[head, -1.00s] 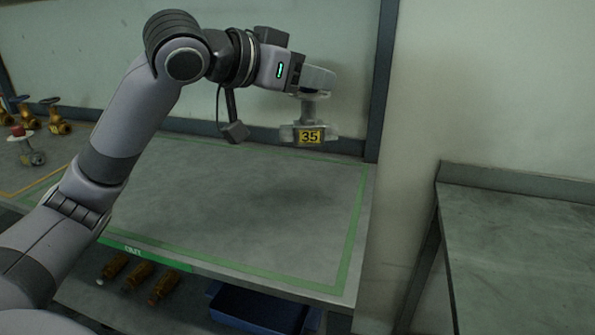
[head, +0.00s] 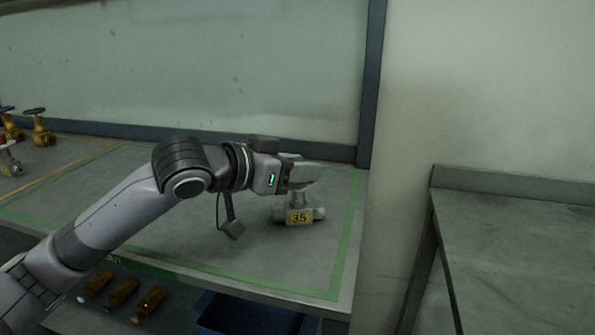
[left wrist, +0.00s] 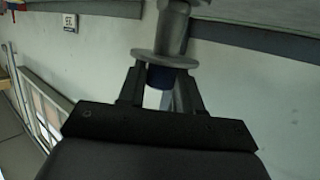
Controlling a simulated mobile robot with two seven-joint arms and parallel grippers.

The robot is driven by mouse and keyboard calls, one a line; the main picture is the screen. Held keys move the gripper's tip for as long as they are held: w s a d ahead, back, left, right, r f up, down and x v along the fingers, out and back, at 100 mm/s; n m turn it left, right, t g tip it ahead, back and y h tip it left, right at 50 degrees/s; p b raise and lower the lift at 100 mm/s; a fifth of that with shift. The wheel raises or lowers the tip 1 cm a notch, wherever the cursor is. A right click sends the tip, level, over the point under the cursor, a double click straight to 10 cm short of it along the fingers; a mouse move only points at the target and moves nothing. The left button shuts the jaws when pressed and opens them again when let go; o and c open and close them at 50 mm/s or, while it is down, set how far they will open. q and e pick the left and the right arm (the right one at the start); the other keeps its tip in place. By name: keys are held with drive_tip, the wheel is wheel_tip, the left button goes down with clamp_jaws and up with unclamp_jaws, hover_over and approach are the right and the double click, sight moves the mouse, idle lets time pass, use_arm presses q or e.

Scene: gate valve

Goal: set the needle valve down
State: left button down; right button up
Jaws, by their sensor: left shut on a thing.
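The needle valve (head: 299,215) is grey with a yellow "35" tag on its body. It is upright at the right part of the green-outlined bench area, low over or on the top; I cannot tell whether it touches. My left gripper (head: 303,186) is shut on the upper part of the valve. In the left wrist view, the fingers (left wrist: 160,90) are on either side of the valve's stem, by a round flange and a dark blue part. The right gripper is not in view.
The green-outlined bench top (head: 262,258) is clear around the valve. Brass valves (head: 40,128) stand at the far left. Another table (head: 520,260) stands at right.

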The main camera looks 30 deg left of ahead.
use_arm(q)
drive_tip(key=shift+r, duration=0.1)
drive_tip(key=c, duration=0.8)
unclamp_jaws()
drive_tip(key=shift+f, duration=0.2)
drive_tip(key=shift+o, duration=0.2)
drive_tip(key=shift+r, duration=0.1)
